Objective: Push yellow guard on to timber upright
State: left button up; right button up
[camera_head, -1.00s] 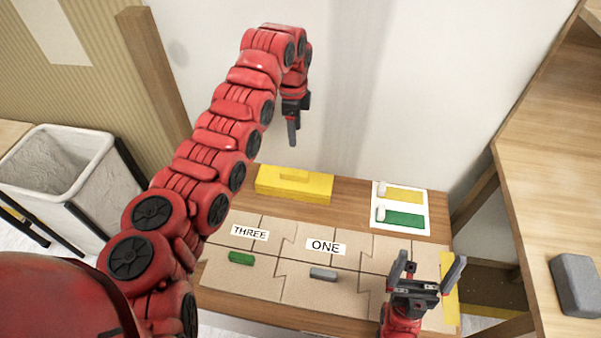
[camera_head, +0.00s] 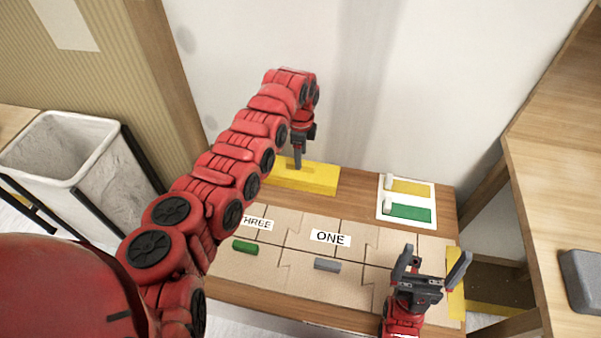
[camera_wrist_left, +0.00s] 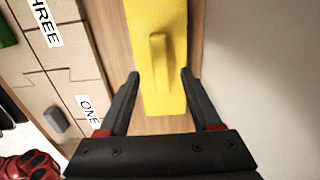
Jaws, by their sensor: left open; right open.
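The yellow guard (camera_head: 318,180), a flat yellow block with a raised ridge handle, lies at the back of the wooden table, near the wall. My left gripper (camera_head: 298,166) is over it, pointing down, and partly hides it. In the left wrist view the open fingers (camera_wrist_left: 160,74) are on either side of the guard's handle (camera_wrist_left: 160,62), with nothing gripped; whether they touch the guard cannot be told. The timber upright (camera_head: 172,75) stands at the back left, apart from the guard. My right gripper (camera_head: 435,256) is open and empty over the table's right front.
Brown interlocking panels labelled THREE and ONE cover the table, with a green block (camera_head: 245,246) and a grey block (camera_head: 327,264) on them. A white panel (camera_head: 407,203) with yellow and green strips lies at the back right. A grey bin (camera_head: 66,165) stands left, a wooden shelf (camera_head: 550,170) right.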

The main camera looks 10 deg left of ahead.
aim_at(316, 177)
pick_arm(q)
notch_tip(316, 177, down, 3)
jog(key=shift+f, duration=0.2)
jog(key=shift+r, duration=0.1)
grip_shut()
dwell(1.2)
